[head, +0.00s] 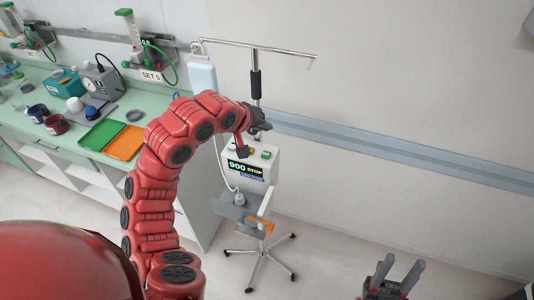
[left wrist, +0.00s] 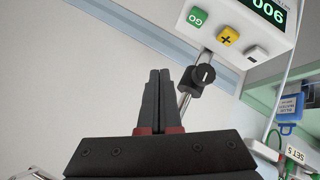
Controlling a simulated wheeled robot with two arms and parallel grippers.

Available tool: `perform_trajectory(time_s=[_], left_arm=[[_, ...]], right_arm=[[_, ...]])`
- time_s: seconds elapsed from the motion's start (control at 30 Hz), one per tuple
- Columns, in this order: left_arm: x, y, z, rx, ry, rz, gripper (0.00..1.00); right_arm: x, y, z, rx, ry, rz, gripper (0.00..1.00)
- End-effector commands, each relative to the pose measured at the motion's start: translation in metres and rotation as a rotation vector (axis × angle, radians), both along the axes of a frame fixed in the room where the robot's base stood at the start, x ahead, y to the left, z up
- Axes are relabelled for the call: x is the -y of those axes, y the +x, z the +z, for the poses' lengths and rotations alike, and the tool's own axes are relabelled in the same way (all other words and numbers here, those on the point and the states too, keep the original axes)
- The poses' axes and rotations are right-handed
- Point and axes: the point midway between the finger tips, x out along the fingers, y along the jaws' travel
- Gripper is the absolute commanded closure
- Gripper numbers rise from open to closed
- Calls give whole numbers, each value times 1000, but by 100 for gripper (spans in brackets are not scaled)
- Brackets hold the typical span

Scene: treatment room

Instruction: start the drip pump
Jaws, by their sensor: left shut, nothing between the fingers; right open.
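The drip pump (head: 262,176) is a white box on a wheeled pole stand, its display (head: 244,169) reading 900 STOP. In the left wrist view the pump (left wrist: 246,40) appears upside down, with a green GO button (left wrist: 197,17), a yellow plus button (left wrist: 228,36) and a pale minus button (left wrist: 256,52). My left gripper (head: 242,154) is at the pump's top edge in the head view; its shut, empty fingers (left wrist: 164,72) show no contact with any button in the wrist view. The green button (head: 266,154) also shows in the head view. My right gripper (head: 393,272) is open and empty, low right.
A drip bag (head: 202,75) hangs from the pole's crossbar (head: 260,47). A green counter (head: 60,88) on the left holds mugs, a green tray (head: 101,134) and an orange tray (head: 125,142). The floor right of the stand is clear.

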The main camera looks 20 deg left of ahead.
Motion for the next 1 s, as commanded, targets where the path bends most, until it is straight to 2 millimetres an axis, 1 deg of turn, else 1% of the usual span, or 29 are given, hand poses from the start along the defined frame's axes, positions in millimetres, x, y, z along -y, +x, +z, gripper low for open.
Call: perform_trajectory(time_s=[0.03, 0.17, 0.43, 0.6, 0.73, 1.0], left_arm=[[0, 0, -7, -2, 0, 0, 100], [0, 0, -21, -1, -2, 0, 100], [0, 0, -60, 0, 1, 0, 100], [0, 0, -77, 0, -2, -2, 100], [0, 0, -81, 1, 0, 0, 100], [0, 0, -81, 2, 0, -1, 100]], right_arm=[[0, 0, -4, 0, 0, 0, 50], [0, 0, -12, 0, 0, 0, 50], [0, 0, -34, 0, 0, 0, 50], [0, 0, -39, 0, 0, 0, 50], [0, 0, -40, 0, 0, 0, 50], [0, 0, -39, 0, 0, 0, 50]])
